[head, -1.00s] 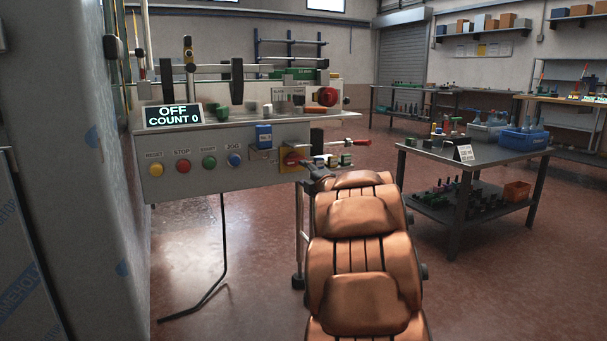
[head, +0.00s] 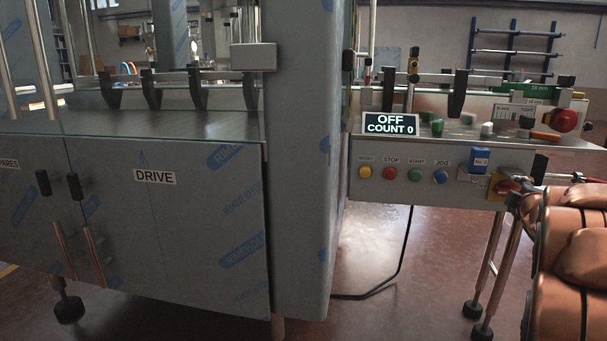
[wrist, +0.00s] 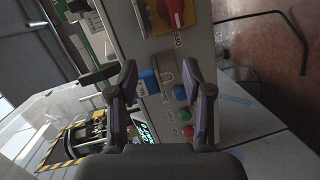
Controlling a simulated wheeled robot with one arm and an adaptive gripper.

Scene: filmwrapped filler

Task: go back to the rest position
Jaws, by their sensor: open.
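My gripper (wrist: 160,95) is open and empty in the wrist view, its two dark fingers apart in front of the control panel (wrist: 176,60). The red and yellow rotary switch (wrist: 172,12) is just beyond the fingers, and the blue block (wrist: 148,82) shows between them. In the head view my copper-coloured arm fills the lower right edge, and its end is close to the rotary switch (head: 503,187). The fingers are hard to make out there. I cannot tell whether they touch anything.
The panel has yellow, red, green and blue buttons (head: 403,174) and a display (head: 391,125) reading OFF, COUNT 0. A large film-wrapped cabinet marked DRIVE (head: 200,260) stands on the left. Panel legs (head: 490,265) and a black cable (head: 400,260) are below. Red floor shows between.

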